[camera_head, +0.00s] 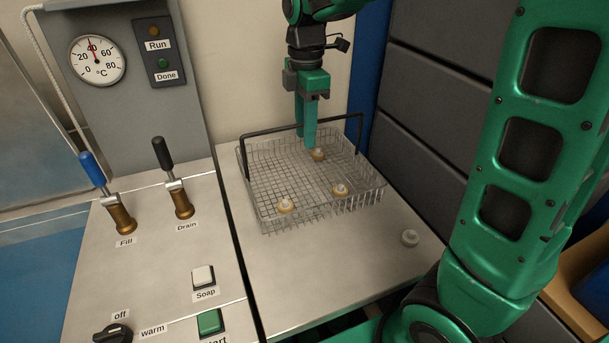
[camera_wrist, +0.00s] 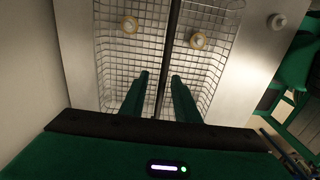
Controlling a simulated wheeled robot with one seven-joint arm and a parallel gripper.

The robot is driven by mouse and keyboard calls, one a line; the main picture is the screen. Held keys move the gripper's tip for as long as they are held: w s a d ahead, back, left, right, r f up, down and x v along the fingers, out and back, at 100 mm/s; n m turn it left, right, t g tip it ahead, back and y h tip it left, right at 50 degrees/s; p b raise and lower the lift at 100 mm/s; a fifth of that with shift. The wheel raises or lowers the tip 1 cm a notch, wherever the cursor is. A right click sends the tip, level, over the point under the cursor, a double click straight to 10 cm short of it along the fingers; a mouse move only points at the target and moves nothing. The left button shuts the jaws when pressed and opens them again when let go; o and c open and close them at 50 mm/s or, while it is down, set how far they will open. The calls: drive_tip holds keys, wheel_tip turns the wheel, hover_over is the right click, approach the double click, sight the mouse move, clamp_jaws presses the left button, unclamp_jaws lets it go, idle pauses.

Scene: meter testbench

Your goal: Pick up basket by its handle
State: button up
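The wire basket (camera_head: 262,222) stands on the metal counter, and its mesh also shows in the wrist view (camera_wrist: 140,60). Its black handle (camera_head: 270,131) stands raised above the mesh, a bar across the top. My gripper (camera_head: 307,143) points down over the basket, its green fingers at the middle of the handle. In the wrist view the handle (camera_wrist: 170,55) runs between my two fingers (camera_wrist: 160,82), with a gap visible on each side. The fingers are open and do not appear to press on the bar.
Three small round parts lie in the basket, one of them at its front left (camera_head: 286,206). A pale round part (camera_head: 410,237) lies on the counter (camera_head: 330,275) to the right. A control panel (camera_head: 150,260) with Fill and Drain levers is at left. A wall stands close behind.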

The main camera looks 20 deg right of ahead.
drive_tip(key=shift+f, duration=1.3)
clamp_jaws()
drive_tip(key=shift+r, duration=0.1)
